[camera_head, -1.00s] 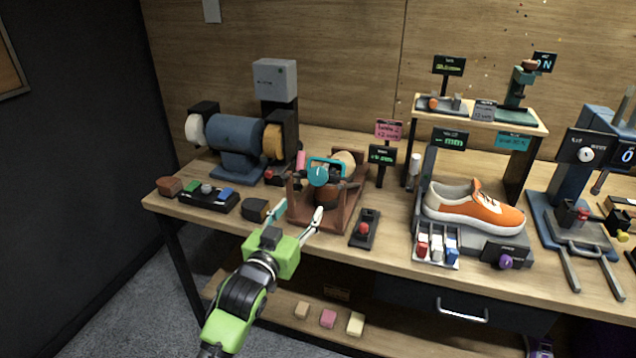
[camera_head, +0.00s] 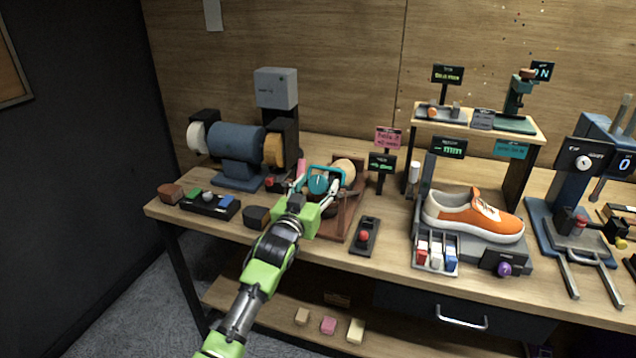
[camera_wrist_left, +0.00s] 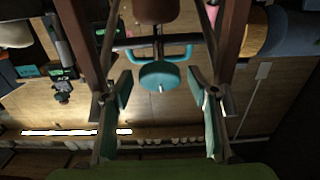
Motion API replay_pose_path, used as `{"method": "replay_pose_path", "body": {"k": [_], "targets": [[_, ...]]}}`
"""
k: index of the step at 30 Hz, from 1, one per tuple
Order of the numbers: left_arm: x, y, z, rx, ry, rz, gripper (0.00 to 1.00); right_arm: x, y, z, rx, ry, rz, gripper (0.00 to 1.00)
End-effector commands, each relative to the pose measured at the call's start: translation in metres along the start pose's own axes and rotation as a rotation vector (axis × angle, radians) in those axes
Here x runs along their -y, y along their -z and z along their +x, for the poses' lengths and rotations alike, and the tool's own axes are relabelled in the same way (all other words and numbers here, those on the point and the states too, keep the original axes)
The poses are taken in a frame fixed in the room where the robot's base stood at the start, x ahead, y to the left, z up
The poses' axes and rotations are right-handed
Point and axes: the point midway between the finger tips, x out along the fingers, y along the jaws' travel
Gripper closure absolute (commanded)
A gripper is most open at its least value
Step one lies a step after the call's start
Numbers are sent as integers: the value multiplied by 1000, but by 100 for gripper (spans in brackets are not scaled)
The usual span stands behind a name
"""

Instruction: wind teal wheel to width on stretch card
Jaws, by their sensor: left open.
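The teal wheel (camera_head: 318,184) sits at the front of a brown wooden stretching frame (camera_head: 345,222) with a teal handle bar above it. In the left wrist view the teal wheel (camera_wrist_left: 160,76) is a round disc with a small pale pin. My left gripper (camera_head: 318,198) is at the wheel. In the left wrist view its teal-padded fingers (camera_wrist_left: 165,110) are spread wide, one on each side of the wheel, without touching it. A small dark display (camera_head: 382,164) and a pink card (camera_head: 387,139) stand right of the frame; their text is too small to read surely. My right gripper is not in view.
A blue grinder (camera_head: 237,145) stands left of the frame, and a dark block (camera_head: 256,216) lies close to my left gripper. A red-button box (camera_head: 364,236) is at right. An orange sneaker (camera_head: 473,216) rests on a stand farther right.

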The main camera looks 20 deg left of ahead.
Motion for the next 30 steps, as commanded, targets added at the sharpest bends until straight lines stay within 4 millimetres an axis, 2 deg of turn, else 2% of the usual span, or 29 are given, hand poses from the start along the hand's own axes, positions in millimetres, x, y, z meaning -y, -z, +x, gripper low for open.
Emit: {"method": "replay_pose_path", "body": {"k": [6, 14, 15, 19, 30], "targets": [[0, 0, 11, 0, 0, 0, 46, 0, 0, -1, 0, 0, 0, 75], [0, 0, 12, 0, 0, 0, 46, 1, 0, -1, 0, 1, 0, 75], [0, 0, 12, 0, 0, 0, 52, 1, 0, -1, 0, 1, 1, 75], [0, 0, 12, 0, 0, 0, 85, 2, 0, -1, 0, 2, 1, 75], [1, 0, 12, 2, -16, 33, 85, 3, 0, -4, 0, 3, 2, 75]]}}
